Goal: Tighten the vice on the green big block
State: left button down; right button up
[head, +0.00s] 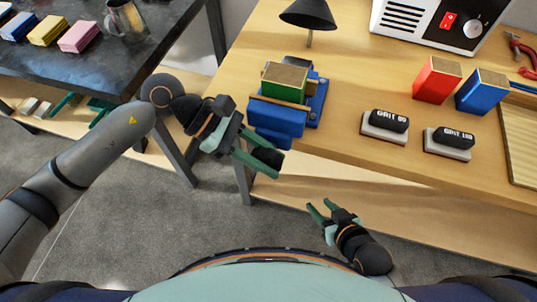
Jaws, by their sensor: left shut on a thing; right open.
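The blue vice (276,118) is at the left front edge of the wooden bench. The green big block (280,88), with a brown top, sits upright between its wood-lined jaws; I cannot tell how tightly they press on it. My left gripper (266,160) is in front of the vice, off the bench edge. Its green fingers are shut around a dark round part, apparently the vice handle, mostly hidden by the fingers. My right gripper (319,207) is open and empty, low in front of the bench.
On the bench (350,75) stand a black lamp shade (309,15), a red block (436,80), a blue block (481,92) and two sanding blocks (384,125) (448,141). A white machine (440,22) is behind. A dark table (75,75) stands at left.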

pick_arm(q)
jog(key=shift+s+f, duration=0.1)
jog(key=c, duration=0.9)
grip_release()
jog(key=shift+a, duration=0.1)
jog(key=shift+o, duration=0.2)
jog(key=v, duration=1.2)
jog(key=shift+a, duration=0.25)
